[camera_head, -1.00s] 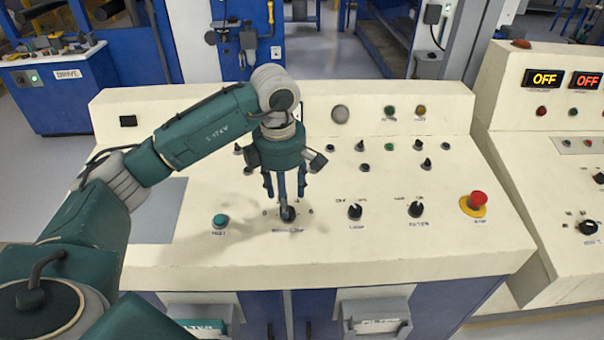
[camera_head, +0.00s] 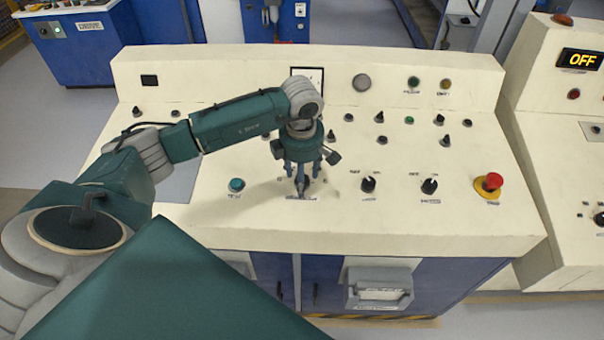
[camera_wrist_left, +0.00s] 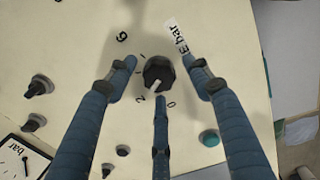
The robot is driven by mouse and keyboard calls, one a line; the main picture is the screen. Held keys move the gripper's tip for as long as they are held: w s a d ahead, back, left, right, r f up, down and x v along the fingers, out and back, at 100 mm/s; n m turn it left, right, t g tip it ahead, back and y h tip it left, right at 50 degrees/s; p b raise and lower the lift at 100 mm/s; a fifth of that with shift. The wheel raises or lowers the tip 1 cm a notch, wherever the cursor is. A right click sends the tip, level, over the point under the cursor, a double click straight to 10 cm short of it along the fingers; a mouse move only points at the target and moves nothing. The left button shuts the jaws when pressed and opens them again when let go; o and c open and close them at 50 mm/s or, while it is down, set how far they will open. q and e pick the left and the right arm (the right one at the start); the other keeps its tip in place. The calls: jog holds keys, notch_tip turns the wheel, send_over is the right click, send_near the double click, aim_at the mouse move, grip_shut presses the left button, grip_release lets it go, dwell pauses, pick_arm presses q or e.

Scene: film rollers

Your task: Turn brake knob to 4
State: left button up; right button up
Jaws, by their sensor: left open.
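The black knob (camera_head: 304,182) stands on the sloped cream panel, below my left gripper (camera_head: 305,170). In the left wrist view the knob (camera_wrist_left: 158,72) has a white pointer aimed at the lower left, close to the printed 2 and on its 0 side. A 0, a 2 and a 6 are legible around it. The three blue fingers of my left gripper (camera_wrist_left: 159,76) are spread around the knob, open, with visible gaps. A label (camera_wrist_left: 176,36) ending in "E bar" is partly covered by a finger. My right gripper is not in view.
A green button (camera_head: 236,185) is left of the knob. Two black selector knobs (camera_head: 368,184) (camera_head: 429,186) and a red emergency stop (camera_head: 494,182) are to its right. Several small knobs and lamps fill the panel behind. A second console (camera_head: 560,140) stands at the right.

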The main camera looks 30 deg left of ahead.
pick_arm(q)
jog(key=shift+w+f, duration=0.1)
jog(key=shift+c, duration=0.5)
jog(key=c, duration=1)
jog(key=shift+w+b, duration=0.1)
jog(key=shift+b, duration=0.2)
jog(key=shift+c, duration=0.2)
jog(key=shift+m+b, duration=0.7)
jog(key=shift+b, duration=0.1)
jog(key=m+b, duration=0.3)
jog(key=shift+f+b, duration=0.1)
jog(key=shift+b, duration=0.25)
jog(key=m+b, duration=0.2)
jog(key=shift+m, duration=0.4)
jog(key=shift+r+m+b, duration=0.2)
jog(key=shift+m+b, duration=0.8)
jog(key=shift+m, duration=0.3)
jog(key=shift+r, duration=0.1)
